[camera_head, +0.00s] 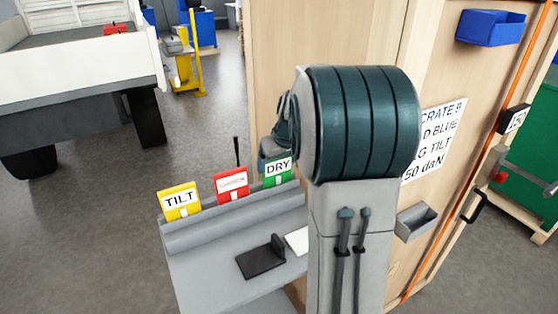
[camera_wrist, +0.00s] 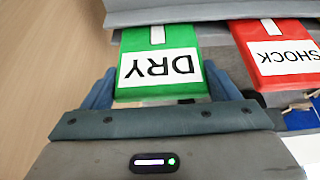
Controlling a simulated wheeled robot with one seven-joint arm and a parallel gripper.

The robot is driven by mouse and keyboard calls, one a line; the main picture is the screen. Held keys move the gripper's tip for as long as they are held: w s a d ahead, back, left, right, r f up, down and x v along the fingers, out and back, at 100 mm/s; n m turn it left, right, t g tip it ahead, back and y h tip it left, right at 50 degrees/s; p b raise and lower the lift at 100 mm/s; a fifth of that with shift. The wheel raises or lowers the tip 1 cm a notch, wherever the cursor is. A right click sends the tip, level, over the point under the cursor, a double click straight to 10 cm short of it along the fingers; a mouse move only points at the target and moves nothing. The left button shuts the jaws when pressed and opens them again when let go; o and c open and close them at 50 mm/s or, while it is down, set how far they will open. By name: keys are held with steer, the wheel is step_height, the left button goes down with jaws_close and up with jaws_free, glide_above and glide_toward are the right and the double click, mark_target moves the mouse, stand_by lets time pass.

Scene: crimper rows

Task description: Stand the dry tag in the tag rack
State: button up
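The green dry tag (camera_head: 278,171) stands at the right end of the row on the grey tag rack (camera_head: 215,218). In the wrist view the dry tag (camera_wrist: 160,62) appears upside down, its white DRY label facing me. My gripper's two blue fingers (camera_wrist: 160,86) lie close along both side edges of the tag and look shut on it. The tag's lower end is at the rack's ridge; how deep it sits is hidden. In the head view my arm covers most of the gripper.
A red shock tag (camera_head: 231,184) and a yellow tilt tag (camera_head: 180,201) stand in the same row. A black holder (camera_head: 261,262) and a white card (camera_head: 297,241) lie on the grey shelf. A tall wooden crate (camera_head: 285,55) rises close behind the rack.

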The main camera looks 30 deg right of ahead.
steer(key=shift+o, duration=1.4)
steer(key=shift+r, duration=0.15)
steer(key=shift+r, duration=0.2)
steer(key=b+v, duration=0.1)
steer(key=v, duration=1.1)
steer(key=s+a+f, duration=0.5)
steer(key=s+a, duration=0.2)
steer(key=s, duration=0.3)
steer(key=s+a+f+g, duration=0.1)
steer(key=s+a+f, duration=0.5)
steer(key=s, duration=0.5)
steer(key=a, duration=0.2)
steer(key=shift+a+f, duration=0.3)
